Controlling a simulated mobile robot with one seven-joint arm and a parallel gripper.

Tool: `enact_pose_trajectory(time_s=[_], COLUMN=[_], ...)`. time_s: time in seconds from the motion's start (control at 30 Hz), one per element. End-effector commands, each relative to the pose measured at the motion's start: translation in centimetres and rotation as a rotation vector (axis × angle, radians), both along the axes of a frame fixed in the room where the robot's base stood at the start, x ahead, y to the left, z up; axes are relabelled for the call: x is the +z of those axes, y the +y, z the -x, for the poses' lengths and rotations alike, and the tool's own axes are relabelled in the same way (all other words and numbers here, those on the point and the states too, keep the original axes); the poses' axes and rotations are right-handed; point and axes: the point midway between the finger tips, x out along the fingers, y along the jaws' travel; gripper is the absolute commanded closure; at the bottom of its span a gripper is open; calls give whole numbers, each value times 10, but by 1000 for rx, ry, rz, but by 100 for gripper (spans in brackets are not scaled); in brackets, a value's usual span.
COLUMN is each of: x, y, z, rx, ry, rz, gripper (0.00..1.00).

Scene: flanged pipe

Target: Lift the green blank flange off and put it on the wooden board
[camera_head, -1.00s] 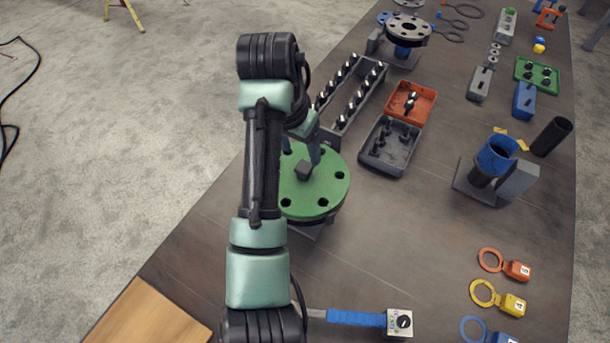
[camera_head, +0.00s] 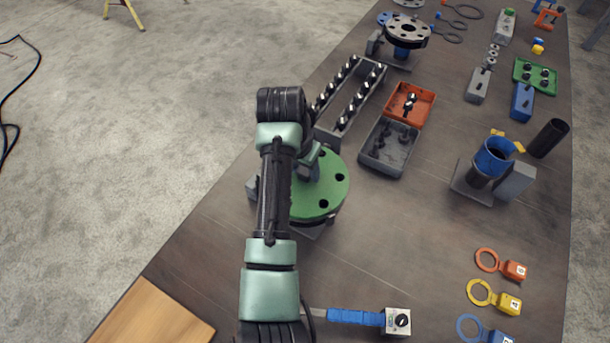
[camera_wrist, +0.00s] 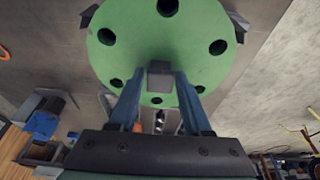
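The green blank flange (camera_head: 325,195) is a round disc with bolt holes, seated on a grey support on the table. In the wrist view the flange (camera_wrist: 205,62) has a dark grey square knob (camera_wrist: 160,74) in its middle. My gripper (camera_wrist: 160,78) has its two blue fingers apart, one on each side of the knob, with small gaps visible. In the head view my arm hides the knob and most of my gripper (camera_head: 309,168). The wooden board (camera_head: 150,318) lies at the table's lower left corner, bare where it shows.
A rack of bolts (camera_head: 350,98) stands behind the flange. An orange bin (camera_head: 428,108) and a grey bin (camera_head: 372,160) are to its right. A blue-handled tool (camera_head: 355,317) lies in front. The table between flange and board is clear.

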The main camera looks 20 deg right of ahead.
Motion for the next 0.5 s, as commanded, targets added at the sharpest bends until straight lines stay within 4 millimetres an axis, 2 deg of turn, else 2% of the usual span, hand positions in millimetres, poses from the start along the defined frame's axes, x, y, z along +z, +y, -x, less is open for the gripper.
enact_pose_trajectory(time_s=[0.03,0.23,0.5], x=[0,0,1], y=[0,0,0], z=[0,0,0], rx=[0,0,0], ry=[0,0,-1], rz=[0,0,1], gripper=[62,98,100])
